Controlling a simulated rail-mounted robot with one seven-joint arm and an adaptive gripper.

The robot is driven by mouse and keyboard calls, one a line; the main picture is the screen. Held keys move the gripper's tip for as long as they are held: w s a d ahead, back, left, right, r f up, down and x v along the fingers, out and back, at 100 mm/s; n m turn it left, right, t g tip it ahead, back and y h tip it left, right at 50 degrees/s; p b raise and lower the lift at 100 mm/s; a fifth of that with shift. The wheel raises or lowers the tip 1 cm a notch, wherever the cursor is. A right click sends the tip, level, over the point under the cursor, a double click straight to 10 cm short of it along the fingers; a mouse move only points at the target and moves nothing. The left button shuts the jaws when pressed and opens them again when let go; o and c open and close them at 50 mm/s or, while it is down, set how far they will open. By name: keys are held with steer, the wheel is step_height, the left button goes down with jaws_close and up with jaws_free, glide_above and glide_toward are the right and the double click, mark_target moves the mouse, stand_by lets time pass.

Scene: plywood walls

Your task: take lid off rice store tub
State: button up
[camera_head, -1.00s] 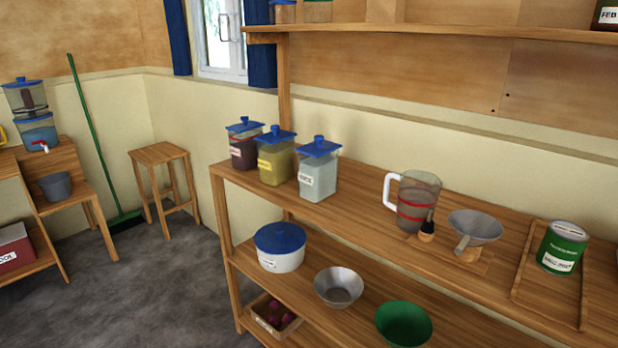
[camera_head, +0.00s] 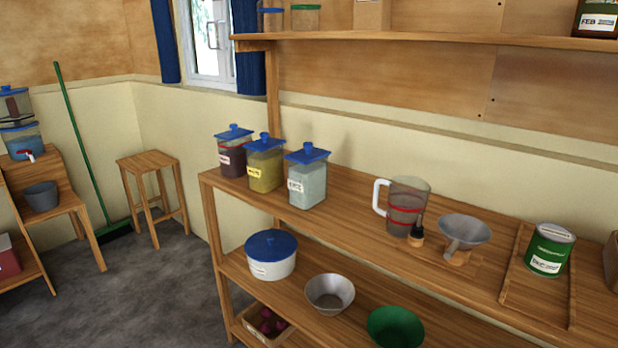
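Three clear tubs with blue knobbed lids stand in a row at the left end of the shelf top. The right one holds white contents and has a white label that seems to read rice; this is the rice tub (camera_head: 307,186). Its blue lid (camera_head: 307,154) sits on top. The middle tub (camera_head: 265,172) has yellow contents and a yellow label. The left tub (camera_head: 231,160) has dark contents. My gripper is not in view.
Right of the tubs stand a measuring jug (camera_head: 406,207), a funnel (camera_head: 465,230) on a wooden stand and a green tin (camera_head: 549,250) on a tray. A blue-lidded white pot (camera_head: 271,262) and bowls are below. An upper shelf (camera_head: 430,42) overhangs.

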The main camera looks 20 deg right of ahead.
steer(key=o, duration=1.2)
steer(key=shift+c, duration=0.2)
